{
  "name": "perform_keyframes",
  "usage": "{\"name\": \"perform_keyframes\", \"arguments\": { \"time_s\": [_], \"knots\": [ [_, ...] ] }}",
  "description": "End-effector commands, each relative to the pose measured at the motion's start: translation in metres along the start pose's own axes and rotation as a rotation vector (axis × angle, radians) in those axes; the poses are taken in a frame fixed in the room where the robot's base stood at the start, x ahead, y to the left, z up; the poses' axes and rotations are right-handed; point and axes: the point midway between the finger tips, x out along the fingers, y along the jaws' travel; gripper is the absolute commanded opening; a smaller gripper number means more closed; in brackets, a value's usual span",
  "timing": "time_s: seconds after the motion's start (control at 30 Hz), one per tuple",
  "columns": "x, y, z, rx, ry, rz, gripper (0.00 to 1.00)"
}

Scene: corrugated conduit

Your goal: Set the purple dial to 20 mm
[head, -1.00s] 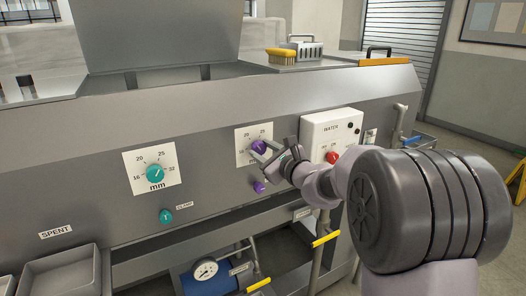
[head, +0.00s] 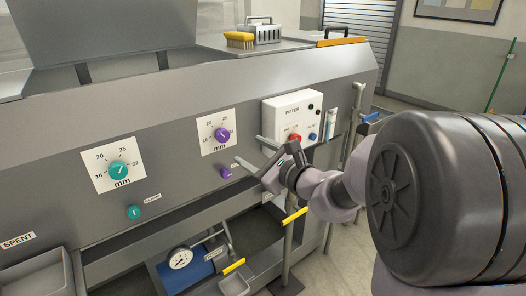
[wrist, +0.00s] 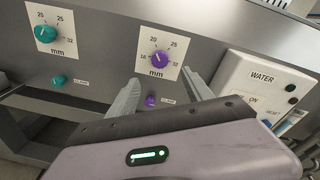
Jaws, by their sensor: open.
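The purple dial (head: 221,134) sits on a white scale plate marked 16, 20, 25, 32 and mm, on the sloping grey panel. It also shows in the wrist view (wrist: 160,62), at top centre. Its white mark is too small to read exactly. My gripper (head: 247,148) is open and empty, with its fingers pointing at the panel, right of and below the dial in the head view. In the wrist view, its fingers (wrist: 160,76) stand on either side of the line to the dial, apart from it. Nothing hides the dial.
A small purple clamp knob (head: 226,173) is below the dial. A teal dial (head: 119,170) and teal clamp knob (head: 134,212) are to the left. A white WATER box (head: 292,120) with a red knob (head: 295,139) stands close on the right.

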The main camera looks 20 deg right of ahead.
Motion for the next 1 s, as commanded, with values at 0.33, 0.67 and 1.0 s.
{"name": "perform_keyframes", "arguments": {
  "time_s": [0.33,0.67,1.0],
  "knots": [
    [-0.047,0.000,-0.001,0.000,0.001,0.001,0.59],
    [-0.047,0.000,-0.001,0.000,0.000,0.001,0.59],
    [-0.119,0.186,0.069,-0.641,-0.035,0.643,0.59]
  ]
}}
